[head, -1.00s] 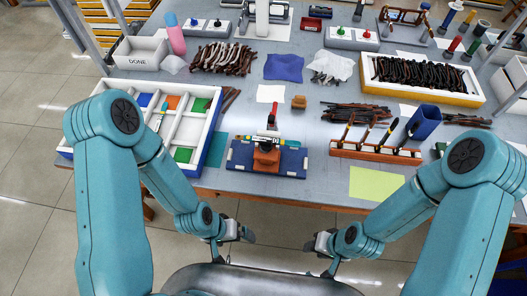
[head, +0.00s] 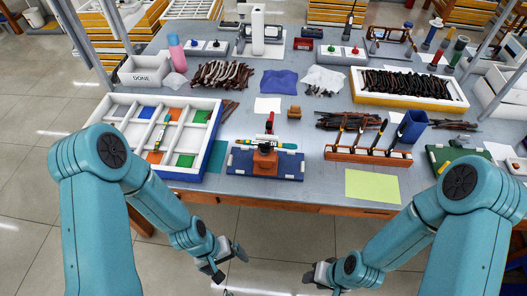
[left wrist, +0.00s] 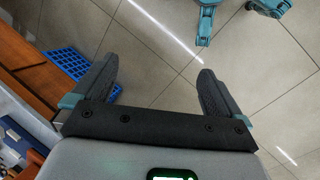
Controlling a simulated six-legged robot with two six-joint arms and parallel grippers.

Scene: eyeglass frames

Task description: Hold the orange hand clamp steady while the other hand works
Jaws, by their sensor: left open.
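The orange hand clamp (head: 265,160) stands upright on a blue mat (head: 291,165) near the front edge of the table. A red and dark handle rises from it, and a teal and yellow rod-like piece lies across its top. My left gripper (head: 230,262) is open and empty, in front of the table edge and below and left of the clamp. The left wrist view also shows its spread fingers (left wrist: 155,85) with only floor between them. My right gripper (head: 318,275) hangs in front of the table to the right, touching nothing; its finger gap is not clear.
A white sectioned tray (head: 213,150) is left of the clamp. A wooden rack of upright tools (head: 368,155) and a yellow-green sheet (head: 372,186) are to its right. The table's front edge (head: 270,197) lies between my grippers and the clamp.

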